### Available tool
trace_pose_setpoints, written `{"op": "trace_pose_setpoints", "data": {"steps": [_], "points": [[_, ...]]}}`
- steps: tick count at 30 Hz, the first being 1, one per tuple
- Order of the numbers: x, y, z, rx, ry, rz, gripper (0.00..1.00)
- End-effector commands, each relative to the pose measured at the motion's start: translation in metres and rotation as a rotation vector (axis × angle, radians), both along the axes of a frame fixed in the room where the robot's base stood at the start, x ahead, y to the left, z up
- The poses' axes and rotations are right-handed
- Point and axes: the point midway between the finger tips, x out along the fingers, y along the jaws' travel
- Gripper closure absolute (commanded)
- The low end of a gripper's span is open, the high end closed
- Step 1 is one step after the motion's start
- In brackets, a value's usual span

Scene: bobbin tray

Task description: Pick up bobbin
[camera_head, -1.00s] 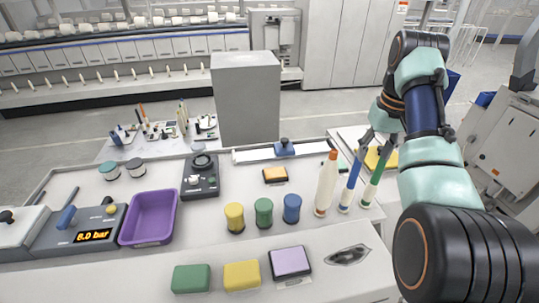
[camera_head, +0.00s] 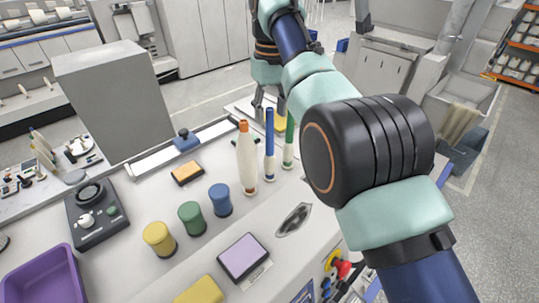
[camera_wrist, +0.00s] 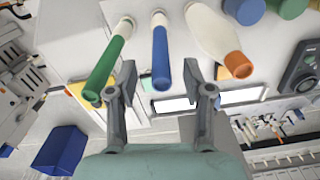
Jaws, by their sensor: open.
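Three upright bobbins stand in a row on the bench: a cream one with an orange tip (camera_head: 246,160), one with a blue top (camera_head: 269,150), and one with a green top (camera_head: 289,145). They also show in the wrist view: orange-tipped (camera_wrist: 215,35), blue-topped (camera_wrist: 161,50) and green-topped (camera_wrist: 105,60). My gripper (camera_wrist: 160,72) is open and empty. In the head view my gripper (camera_head: 268,103) is near the blue and green tops, partly hidden by my arm.
Yellow (camera_head: 159,240), green (camera_head: 191,218) and blue (camera_head: 220,200) spools stand left of the bobbins. A lilac block (camera_head: 243,257), a shuttle-shaped piece (camera_head: 293,219) and an orange-topped block (camera_head: 187,173) lie nearby. A purple bin (camera_head: 45,280) is at lower left.

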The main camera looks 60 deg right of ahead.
Motion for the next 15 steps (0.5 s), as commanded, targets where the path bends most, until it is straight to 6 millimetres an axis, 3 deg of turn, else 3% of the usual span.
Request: {"op": "trace_pose_setpoints", "data": {"steps": [1, 3, 11, 15], "points": [[0.001, 0.0, -0.02, 0.0, 0.0, 0.0, 0.49], [0.001, 0.0, -0.03, -0.001, -0.001, 0.0, 0.49], [0.001, 0.0, -0.029, -0.001, -0.001, 0.0, 0.49], [0.001, 0.0, -0.029, -0.001, -0.001, 0.0, 0.69]]}}
